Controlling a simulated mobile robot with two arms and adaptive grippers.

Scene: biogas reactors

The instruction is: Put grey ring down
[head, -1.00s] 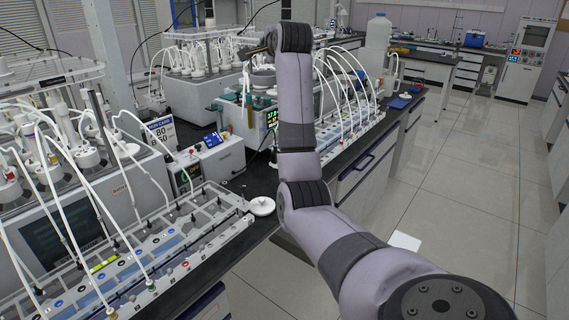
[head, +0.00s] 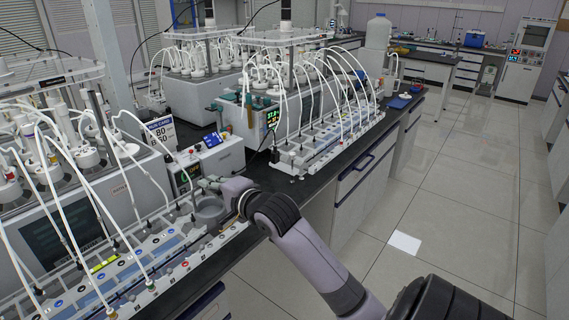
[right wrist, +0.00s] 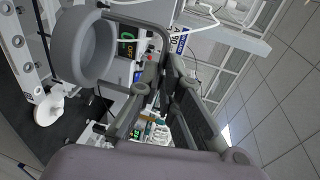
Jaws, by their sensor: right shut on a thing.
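The grey ring (head: 209,209) is a short, wide, open band. In the right wrist view the ring (right wrist: 84,46) is at the upper left, tilted in the picture, beside the fingers of the right gripper (right wrist: 138,55). Whether the ring touches the bench or rack is unclear. My left gripper is not in view.
A white round piece (right wrist: 48,108) lies on the dark bench (right wrist: 72,128) near the ring in the wrist view. A white control box (head: 212,158) and a reactor unit with white tubes (head: 85,190) stand behind. The floor at the right is open.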

